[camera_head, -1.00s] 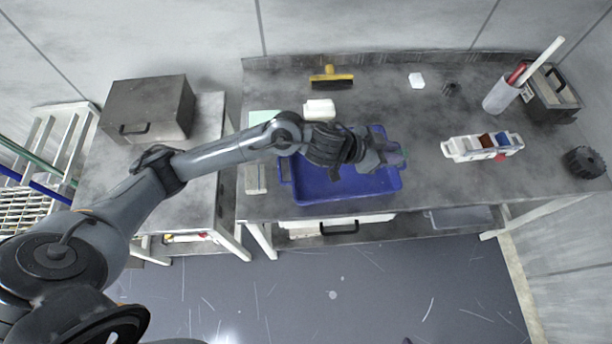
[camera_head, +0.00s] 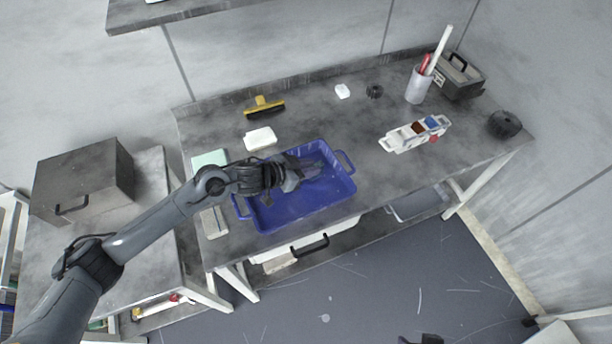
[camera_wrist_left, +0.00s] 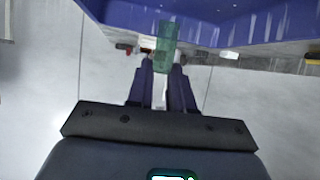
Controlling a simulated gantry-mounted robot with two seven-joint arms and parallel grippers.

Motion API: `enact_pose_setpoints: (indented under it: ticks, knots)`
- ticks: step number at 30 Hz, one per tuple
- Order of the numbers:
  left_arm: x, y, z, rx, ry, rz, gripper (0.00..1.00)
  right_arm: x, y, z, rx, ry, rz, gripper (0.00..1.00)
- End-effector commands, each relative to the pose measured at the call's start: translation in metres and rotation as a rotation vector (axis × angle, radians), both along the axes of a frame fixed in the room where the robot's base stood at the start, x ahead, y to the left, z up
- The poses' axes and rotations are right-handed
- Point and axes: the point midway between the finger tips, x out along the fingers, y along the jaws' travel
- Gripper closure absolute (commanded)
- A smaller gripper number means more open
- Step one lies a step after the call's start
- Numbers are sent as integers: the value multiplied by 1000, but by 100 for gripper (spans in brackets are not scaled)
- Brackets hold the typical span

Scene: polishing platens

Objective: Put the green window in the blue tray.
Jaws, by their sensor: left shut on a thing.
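The blue tray (camera_head: 312,212) sits on the grey bench. In the left wrist view, my left gripper (camera_wrist_left: 162,72) is shut on the green window (camera_wrist_left: 167,40), a small translucent green strip standing out past the fingertips. The tray (camera_wrist_left: 230,25) also fills the top of that view. In the head view the window is hard to make out against the blue. I cannot tell whether it touches the tray. My right gripper is not in view.
Behind the tray lie a white block (camera_head: 260,138) and a yellow-handled brush (camera_head: 264,106). A pale green box (camera_head: 209,160) is to its left. A white caddy (camera_head: 414,133) stands to the right, with clear bench between.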

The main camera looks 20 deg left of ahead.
Motion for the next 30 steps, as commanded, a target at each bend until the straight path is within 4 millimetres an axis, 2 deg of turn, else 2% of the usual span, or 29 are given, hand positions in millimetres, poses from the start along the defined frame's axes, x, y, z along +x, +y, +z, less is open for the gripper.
enact_pose_setpoints:
  ticks: [3,10,18,30]
  knots:
    - [8,6,-6,-1,-2,0,100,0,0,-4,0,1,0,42]
    - [10,8,-15,0,0,-1,100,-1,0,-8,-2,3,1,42]
    - [10,8,-46,-2,0,0,100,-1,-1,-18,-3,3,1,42]
    - [10,8,-49,-1,0,-1,100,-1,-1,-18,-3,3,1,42]
